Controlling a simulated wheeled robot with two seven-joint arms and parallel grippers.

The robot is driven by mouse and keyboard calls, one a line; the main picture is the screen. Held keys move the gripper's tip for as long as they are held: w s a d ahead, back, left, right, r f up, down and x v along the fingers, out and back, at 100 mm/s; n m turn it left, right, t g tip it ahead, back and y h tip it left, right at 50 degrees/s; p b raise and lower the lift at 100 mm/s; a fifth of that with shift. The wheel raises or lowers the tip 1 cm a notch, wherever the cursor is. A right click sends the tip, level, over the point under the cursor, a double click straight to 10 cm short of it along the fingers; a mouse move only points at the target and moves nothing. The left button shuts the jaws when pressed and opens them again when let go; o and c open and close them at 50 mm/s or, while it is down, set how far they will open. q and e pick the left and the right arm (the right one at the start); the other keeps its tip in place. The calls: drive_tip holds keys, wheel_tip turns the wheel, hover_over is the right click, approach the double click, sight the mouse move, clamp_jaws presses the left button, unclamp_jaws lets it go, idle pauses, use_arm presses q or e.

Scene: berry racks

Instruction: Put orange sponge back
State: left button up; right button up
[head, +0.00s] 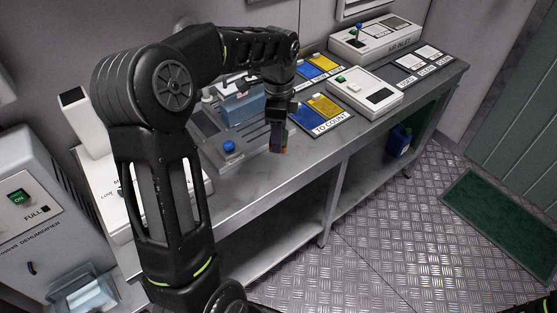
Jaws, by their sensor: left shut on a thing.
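My left gripper (278,138) points down over the front part of the metal bench, right of a device with a blue knob. It is shut on the orange sponge (286,150), of which only a small orange bit shows at the fingertips; the fingers hide the rest. Whether the sponge touches the bench top is hard to tell. My right gripper is not in view.
The grey device with the blue knob (229,146) stands close left of the gripper. The "TO COUNT" mat (332,126), a white device (365,92) and the air-inlet box (376,42) lie to the right. Bare bench (258,178) shows in front. A blue jug (399,141) stands below.

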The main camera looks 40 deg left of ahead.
use_arm(q)
drive_tip(key=shift+f, duration=2.3)
drive_tip(key=shift+f+p, duration=0.3)
drive_tip(key=shift+f, duration=1.6)
drive_tip(key=shift+f, duration=0.1)
drive_tip(key=o, duration=1.3)
wheel_tip(320, 180, up, 12)
drive_tip(key=shift+r, duration=0.15)
